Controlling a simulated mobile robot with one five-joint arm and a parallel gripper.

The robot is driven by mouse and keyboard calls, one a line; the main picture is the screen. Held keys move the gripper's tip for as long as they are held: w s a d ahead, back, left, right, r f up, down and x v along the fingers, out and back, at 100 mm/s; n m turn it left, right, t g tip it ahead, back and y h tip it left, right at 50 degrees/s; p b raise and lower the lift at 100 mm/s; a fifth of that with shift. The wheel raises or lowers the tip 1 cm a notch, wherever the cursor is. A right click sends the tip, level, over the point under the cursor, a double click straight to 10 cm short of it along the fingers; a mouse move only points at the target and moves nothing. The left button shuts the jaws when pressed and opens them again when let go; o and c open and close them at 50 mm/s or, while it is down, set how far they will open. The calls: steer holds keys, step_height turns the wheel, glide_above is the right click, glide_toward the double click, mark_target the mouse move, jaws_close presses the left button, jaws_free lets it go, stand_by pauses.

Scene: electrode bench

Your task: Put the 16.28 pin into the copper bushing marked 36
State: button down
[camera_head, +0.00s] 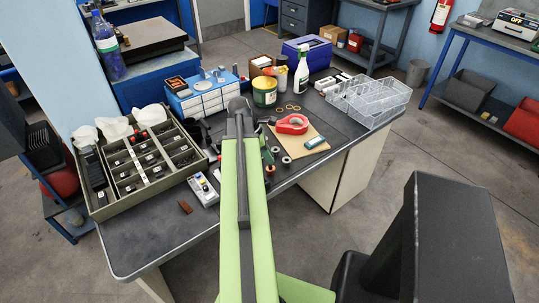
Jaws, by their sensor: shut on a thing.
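My arm reaches forward over the bench, and its dark far end covers part of the bench top. My gripper is hidden behind the arm, so its fingers and anything in them do not show. I cannot make out the 16.28 pin. A sectioned tray (102,205) at the left of the bench holds small dark pieces with pale labels, too small to read. Small ring-shaped pieces (286,160) lie just right of the arm. I cannot tell whether one is the copper bushing marked 36, as no marking is readable.
A red tape dispenser (292,124) sits on a tan board (312,146) right of the arm. Behind are a white-drawer box (202,101), a green-yellow tin (264,91) and a spray bottle (301,75). Clear bins (375,100) stand at right. The front-left bench top (150,245) is clear.

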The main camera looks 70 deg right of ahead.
steer(key=shift+f, duration=0.15)
steer(key=shift+f+b, duration=0.3)
steer(key=shift+b, duration=0.15)
steer(key=shift+f+b, duration=1.4)
steer(key=c, duration=1.2)
jaws_free()
steer(key=shift+c, duration=0.2)
steer(key=shift+r, duration=0.1)
steer(key=p+v, duration=1.6)
steer(key=v, duration=0.1)
